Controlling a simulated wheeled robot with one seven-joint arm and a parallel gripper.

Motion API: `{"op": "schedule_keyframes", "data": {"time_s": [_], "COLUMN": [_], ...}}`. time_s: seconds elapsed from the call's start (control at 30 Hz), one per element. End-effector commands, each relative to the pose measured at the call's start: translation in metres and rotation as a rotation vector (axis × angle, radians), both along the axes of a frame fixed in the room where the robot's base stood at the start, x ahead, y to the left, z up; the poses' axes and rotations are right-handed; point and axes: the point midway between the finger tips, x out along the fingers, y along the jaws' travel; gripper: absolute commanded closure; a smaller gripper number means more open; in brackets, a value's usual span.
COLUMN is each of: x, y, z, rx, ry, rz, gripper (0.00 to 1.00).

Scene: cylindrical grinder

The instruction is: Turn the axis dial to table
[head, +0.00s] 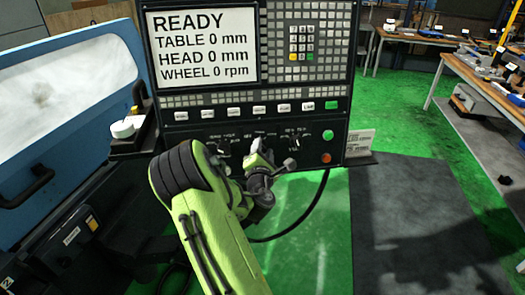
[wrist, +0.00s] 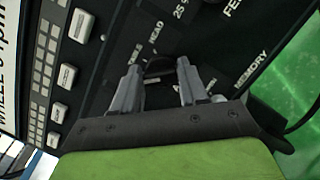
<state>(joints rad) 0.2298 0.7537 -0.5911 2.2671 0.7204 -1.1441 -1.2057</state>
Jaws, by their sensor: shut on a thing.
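The control panel (head: 180,123) stands ahead of me with its row of dials low on its face. My gripper (head: 258,150) is at this row, and it also shows in the wrist view (wrist: 160,70). Its two grey fingers are shut on the black axis dial (wrist: 159,67), one finger on each side. The labels TABLE and HEAD (wrist: 155,32) sit just beyond the fingers. Which label the dial points to cannot be made out. In the head view my gripper hides the dial.
The screen (head: 203,45) reads READY, with table, head and wheel at 0. A row of white buttons (head: 260,108) runs above the dials. Green (head: 327,135) and red (head: 326,158) buttons are to the right. The blue machine door (head: 60,110) is at left; open floor lies right.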

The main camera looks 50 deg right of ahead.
Motion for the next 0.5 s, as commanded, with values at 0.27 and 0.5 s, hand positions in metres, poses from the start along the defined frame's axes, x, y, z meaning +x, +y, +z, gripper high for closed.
{"op": "schedule_keyframes", "data": {"time_s": [0.27, 0.5], "x": [-0.0001, -0.0002], "y": [0.0000, 0.0001], "z": [-0.0001, 0.0009], "rx": [0.006, 0.067], "ry": [-0.005, -0.065], "rz": [-0.002, -0.017], "gripper": [0.88, 0.88]}}
